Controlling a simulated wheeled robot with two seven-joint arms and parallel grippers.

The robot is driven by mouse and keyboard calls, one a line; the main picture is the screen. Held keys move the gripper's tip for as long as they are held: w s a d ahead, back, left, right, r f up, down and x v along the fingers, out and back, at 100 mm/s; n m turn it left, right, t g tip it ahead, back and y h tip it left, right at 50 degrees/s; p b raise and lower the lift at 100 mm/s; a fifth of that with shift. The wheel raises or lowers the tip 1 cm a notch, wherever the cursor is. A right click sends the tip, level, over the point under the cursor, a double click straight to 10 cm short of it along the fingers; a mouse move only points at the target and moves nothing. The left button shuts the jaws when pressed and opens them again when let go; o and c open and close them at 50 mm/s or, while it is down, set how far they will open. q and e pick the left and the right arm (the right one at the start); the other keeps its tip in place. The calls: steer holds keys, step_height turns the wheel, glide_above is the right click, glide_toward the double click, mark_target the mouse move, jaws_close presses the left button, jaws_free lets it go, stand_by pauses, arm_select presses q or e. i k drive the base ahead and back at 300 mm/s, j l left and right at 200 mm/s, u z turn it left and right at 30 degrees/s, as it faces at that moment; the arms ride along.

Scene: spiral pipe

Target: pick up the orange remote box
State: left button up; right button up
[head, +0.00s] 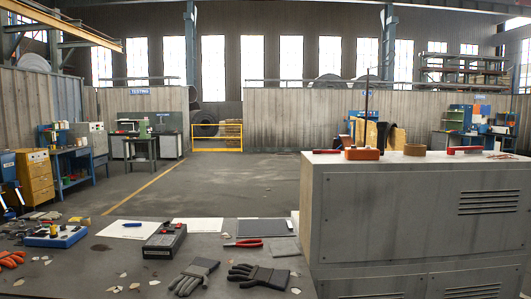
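The orange remote box (362,154) lies on top of the tall grey metal cabinet (400,210) at the right. It is small and far from the camera, and a dark thin upright shape rises just behind it. Neither of my grippers is in view.
A tan tape roll (414,150) and a red-handled tool (465,150) share the cabinet top. The low bench in front holds a dark boxy device (165,241), a blue device (55,236), red pliers (243,243), grey gloves (195,275) and scraps. Open floor (240,180) lies beyond.

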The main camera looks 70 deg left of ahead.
mark_target(351, 154)
steer(key=u, duration=1.85)
steer(key=i+j+z, duration=0.15)
steer(key=i, duration=0.3)
